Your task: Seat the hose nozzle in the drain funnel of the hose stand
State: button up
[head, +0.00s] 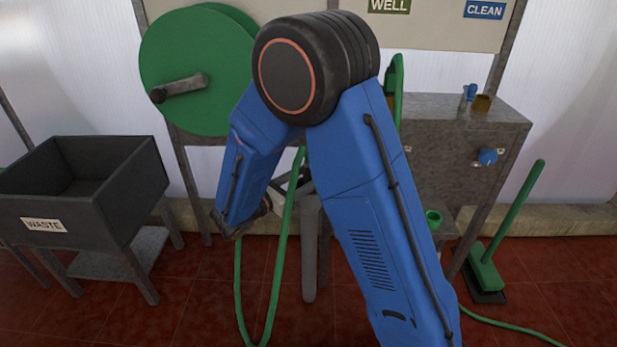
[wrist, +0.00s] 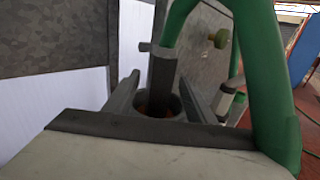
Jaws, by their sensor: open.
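In the wrist view my gripper (wrist: 160,98) is open, with one finger on each side of a dark grey nozzle (wrist: 162,72). Gaps show between the nozzle and both fingers. The nozzle is roughly upright, and its lower end appears to be inside the round dark rim of the funnel (wrist: 178,104); how deep is hidden. The green hose (wrist: 268,75) arches from behind the nozzle top down the right side. In the head view the hose (head: 283,255) hangs in a loop beside the grey stand post (head: 310,250). My arm hides the nozzle and funnel there.
A black waste bin (head: 85,195) stands at the left, and a green hose reel (head: 190,70) behind. A grey cabinet (head: 465,135) with a blue knob (head: 488,156) is at the right, near a green broom (head: 500,240). A green cup (head: 433,217) sits below the cabinet.

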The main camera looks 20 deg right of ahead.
jog(key=v, duration=1.6)
jog(key=s+d+r+m+g+y, duration=0.25)
jog(key=s+d+m+g, duration=0.2)
jog(key=d, duration=0.55)
jog(key=s+d+r+m+g+y, duration=0.2)
jog(key=s+d+m+g+y, duration=0.15)
jog(key=s+d+m, duration=0.45)
jog(key=s+d+r+m+t+y, duration=0.1)
jog(key=s+d+m+t+y, duration=0.1)
jog(key=s+m+y, duration=0.3)
jog(key=s+d+r+m+t+y, duration=0.2)
jog(key=s+m+y, duration=0.3)
jog(key=s, duration=0.3)
jog(key=shift+d+m+t, duration=0.3)
jog(key=shift+d+m, duration=0.1)
jog(key=shift+m, duration=0.05)
jog(key=shift+o, duration=0.6)
